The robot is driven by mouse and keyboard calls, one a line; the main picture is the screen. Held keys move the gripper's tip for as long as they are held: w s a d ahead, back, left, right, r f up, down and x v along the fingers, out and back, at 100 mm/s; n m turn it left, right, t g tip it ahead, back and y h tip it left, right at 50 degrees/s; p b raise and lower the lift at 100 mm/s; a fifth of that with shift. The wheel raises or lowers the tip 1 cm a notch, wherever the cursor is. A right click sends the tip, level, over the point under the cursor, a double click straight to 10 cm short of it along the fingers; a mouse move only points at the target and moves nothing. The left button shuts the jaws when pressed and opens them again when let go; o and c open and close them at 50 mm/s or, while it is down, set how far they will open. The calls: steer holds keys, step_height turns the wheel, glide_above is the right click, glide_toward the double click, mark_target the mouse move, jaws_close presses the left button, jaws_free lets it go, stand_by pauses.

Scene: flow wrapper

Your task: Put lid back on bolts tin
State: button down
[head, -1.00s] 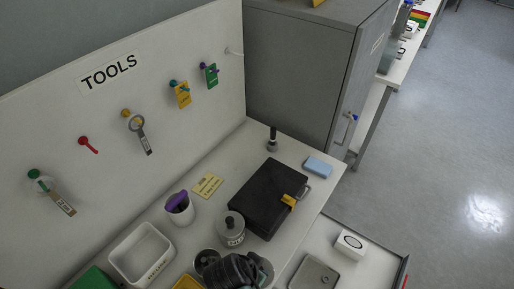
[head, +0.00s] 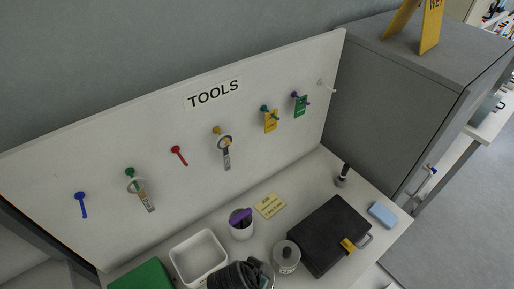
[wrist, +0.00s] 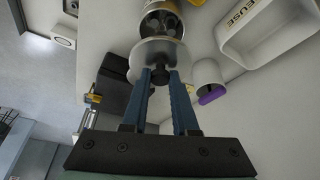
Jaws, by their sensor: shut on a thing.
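My gripper (wrist: 160,76) is shut on the dark knob of a round metal lid (wrist: 150,50) in the wrist view. The lid hangs from the fingers, apart from the table. The open bolts tin (wrist: 163,20) shows just past the lid's edge, with dark pieces inside. The lid overlaps the near part of the tin in this view, and I cannot tell the gap between them. In the head view my dark gripper (head: 238,276) is at the bottom edge and hides most of this spot; its fingertips are hidden.
A lidded metal tin (head: 286,258) stands right of my gripper, with a black case (head: 328,235) beyond. A white tray (head: 198,257) is close on the left. A white cup (head: 242,231) with a purple item stands behind. A pegboard (head: 100,170) backs the table.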

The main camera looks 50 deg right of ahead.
steer(key=shift+s+f+b, duration=0.1)
steer(key=shift+f+b, duration=2.7)
steer(key=shift+f, duration=0.35)
steer(key=shift+p, duration=0.45)
steer(key=shift+f, duration=0.15)
stand_by(0.5)
steer(key=shift+c, duration=0.6)
jaws_free()
